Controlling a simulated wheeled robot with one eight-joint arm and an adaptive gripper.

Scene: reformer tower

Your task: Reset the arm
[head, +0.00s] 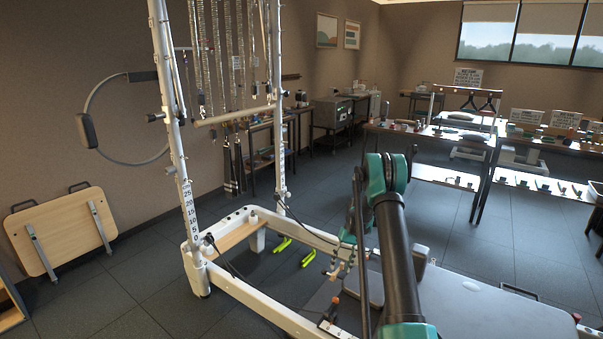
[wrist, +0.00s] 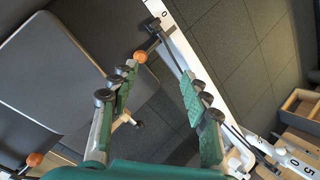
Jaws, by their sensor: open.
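My arm rises in the middle of the head view, over the reformer, with a black tube and teal joints. My gripper (wrist: 160,90) shows in the wrist view with its two green-padded fingers spread wide apart. Nothing is between the fingers. Below it the wrist view shows the grey padded carriage (wrist: 62,65) on the left and the white reformer rail (wrist: 180,45) on the right. In the head view the gripper is mostly hidden behind my arm.
The white tower frame (head: 172,100) stands at the left with hanging springs (head: 229,60) and a wooden bar (head: 235,116). A wooden board (head: 62,232) leans on the left wall. Tables (head: 440,138) with small items stand at the back right. Dark floor (head: 470,245) lies open between.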

